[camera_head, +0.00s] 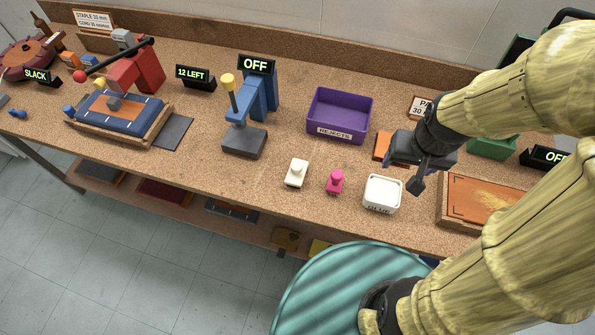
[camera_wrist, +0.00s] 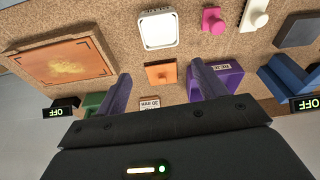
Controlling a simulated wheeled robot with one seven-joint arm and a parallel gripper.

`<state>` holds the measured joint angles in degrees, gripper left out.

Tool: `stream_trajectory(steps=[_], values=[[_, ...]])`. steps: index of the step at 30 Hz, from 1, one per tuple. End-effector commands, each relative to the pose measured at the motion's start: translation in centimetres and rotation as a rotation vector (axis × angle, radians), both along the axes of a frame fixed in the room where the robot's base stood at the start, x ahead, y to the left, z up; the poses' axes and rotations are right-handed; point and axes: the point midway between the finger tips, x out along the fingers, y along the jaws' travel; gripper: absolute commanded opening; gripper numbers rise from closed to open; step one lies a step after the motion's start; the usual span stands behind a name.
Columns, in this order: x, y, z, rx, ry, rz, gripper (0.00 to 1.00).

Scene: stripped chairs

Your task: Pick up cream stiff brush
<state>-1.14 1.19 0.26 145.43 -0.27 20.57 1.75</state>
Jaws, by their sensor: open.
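The cream stiff brush (camera_head: 296,173), a small cream block with a raised knob, stands on the bench near its front edge, left of a pink one of similar form. It also shows at the top right of the wrist view (camera_wrist: 254,15). My gripper (camera_head: 404,168) is over the bench, well to the right of the cream brush. In the wrist view my gripper (camera_wrist: 160,72) has its fingers wide apart with nothing held between them. The cream brush is fully visible and untouched.
The pink piece (camera_head: 335,181) and a white tub (camera_head: 382,194) stand between the cream brush and my gripper. An orange block (camera_wrist: 161,73) lies below my fingers. A purple bin (camera_head: 340,116) is behind; a blue press (camera_head: 245,140) is left. A teal round seat (camera_head: 350,290) is in front.

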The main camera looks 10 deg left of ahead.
Motion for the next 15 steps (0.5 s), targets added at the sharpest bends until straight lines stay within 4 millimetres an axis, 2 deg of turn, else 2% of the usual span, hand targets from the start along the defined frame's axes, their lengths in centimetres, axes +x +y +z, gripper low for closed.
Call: stream_trajectory(steps=[5,10,15], values=[[3.2,4.4,0.0,0.016,0.051,0.005,0.71],[6.3,12.1,-1.1,0.025,0.124,-0.01,0.71],[7.2,20.2,-3.1,0.017,0.189,-0.039,0.71]])
